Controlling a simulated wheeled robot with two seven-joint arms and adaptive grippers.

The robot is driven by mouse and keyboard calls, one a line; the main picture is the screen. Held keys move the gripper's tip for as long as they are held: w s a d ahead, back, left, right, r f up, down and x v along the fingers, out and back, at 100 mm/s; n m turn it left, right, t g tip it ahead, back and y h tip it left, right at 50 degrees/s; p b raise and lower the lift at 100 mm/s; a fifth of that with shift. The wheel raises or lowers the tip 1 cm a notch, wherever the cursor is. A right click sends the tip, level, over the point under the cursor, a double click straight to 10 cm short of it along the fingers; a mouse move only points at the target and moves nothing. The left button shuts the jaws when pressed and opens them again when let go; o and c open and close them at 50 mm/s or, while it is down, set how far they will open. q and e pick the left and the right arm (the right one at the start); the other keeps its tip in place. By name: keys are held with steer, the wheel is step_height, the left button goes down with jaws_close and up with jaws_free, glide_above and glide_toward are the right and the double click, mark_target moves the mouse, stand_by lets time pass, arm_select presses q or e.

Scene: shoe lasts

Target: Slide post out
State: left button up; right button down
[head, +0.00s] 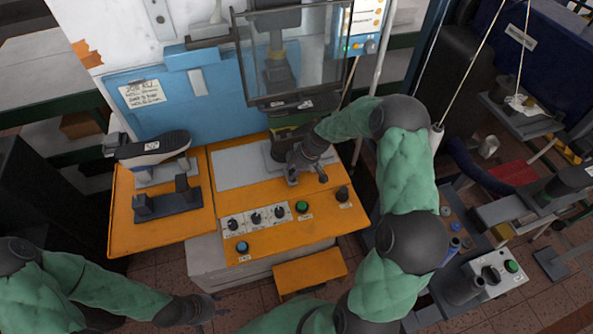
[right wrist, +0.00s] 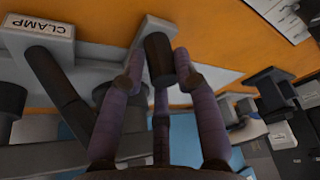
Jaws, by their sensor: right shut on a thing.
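In the right wrist view, my right gripper (right wrist: 159,68) is shut on a dark cylindrical knob (right wrist: 158,47), with its purple-grey fingers on either side. In the head view, my right gripper (head: 292,177) is low over the right part of the orange console, in front of the dark post assembly (head: 278,146). My arm and hand partly hide this assembly, so how the knob joins it is unclear. My left gripper (head: 212,308) is at the lower left, away from the console, too small to tell open or shut.
Beside the held knob are a CLAMP label (right wrist: 40,27) and a dark lever (right wrist: 55,83). The orange console (head: 250,222) carries several knobs and buttons. A dark shoe (head: 153,147) rests on the left side shelf. A clear guard (head: 297,60) hangs above the post area.

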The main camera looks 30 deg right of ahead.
steer(key=w+a, duration=0.1)
steer(key=a, duration=0.4)
steer(key=w+a, duration=0.1)
steer(key=a, duration=0.5)
steer(key=w+a, duration=0.1)
steer(key=a, duration=0.5)
steer(key=shift+w+a+f, duration=0.1)
steer(key=shift+w, duration=0.25)
steer(key=c, duration=1)
jaws_free()
steer(key=shift+a+b, duration=0.15)
steer(key=shift+b, duration=0.15)
steer(key=shift+a, duration=0.2)
steer(key=shift+w+d, duration=0.1)
steer(key=shift+d, duration=0.1)
